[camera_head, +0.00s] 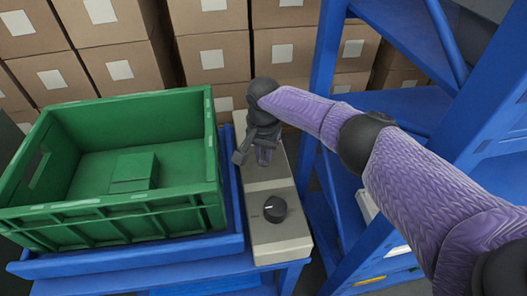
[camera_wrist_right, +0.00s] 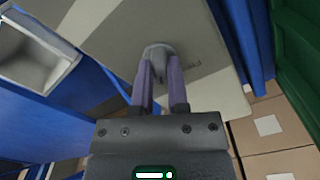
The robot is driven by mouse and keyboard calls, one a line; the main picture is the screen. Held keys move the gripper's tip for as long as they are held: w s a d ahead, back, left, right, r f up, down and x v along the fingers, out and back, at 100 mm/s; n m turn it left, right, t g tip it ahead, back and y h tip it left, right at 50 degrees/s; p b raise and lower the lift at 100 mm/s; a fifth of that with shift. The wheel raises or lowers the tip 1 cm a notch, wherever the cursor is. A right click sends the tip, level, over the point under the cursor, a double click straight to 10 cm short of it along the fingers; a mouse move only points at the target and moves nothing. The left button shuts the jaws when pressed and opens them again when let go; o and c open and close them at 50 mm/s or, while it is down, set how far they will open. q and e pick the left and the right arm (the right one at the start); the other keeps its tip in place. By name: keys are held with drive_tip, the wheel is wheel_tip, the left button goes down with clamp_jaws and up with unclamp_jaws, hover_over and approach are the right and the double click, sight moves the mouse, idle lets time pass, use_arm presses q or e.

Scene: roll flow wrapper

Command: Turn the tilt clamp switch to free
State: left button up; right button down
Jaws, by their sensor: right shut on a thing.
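A beige control box (camera_head: 262,186) stands to the right of the green crate. My right gripper (camera_head: 263,155) is over its far part. In the right wrist view, my right gripper (camera_wrist_right: 161,78) is shut on a grey knob (camera_wrist_right: 157,50) on the beige panel, one purple finger on each side. Small lettering beside this knob is too small to read, and its setting is hidden. A second, dark round knob (camera_head: 275,208) with a white pointer mark sits free on the near part of the box. I cannot tell which knob is the tilt clamp switch. My left gripper is out of view.
An open green crate (camera_head: 110,222) with a green block (camera_head: 133,170) inside rests on a blue platform (camera_head: 130,262). Blue shelving (camera_head: 420,40) stands close on the right, under my right arm. Stacked cardboard boxes (camera_head: 215,52) line the back.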

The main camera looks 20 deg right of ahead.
idle(0.3)
drive_tip(key=shift+r+n+p, duration=0.1)
drive_tip(key=shift+n+p, duration=1)
drive_tip(key=shift+n, duration=0.5)
drive_tip(key=n, duration=0.6)
drive_tip(key=shift+n, duration=1.5)
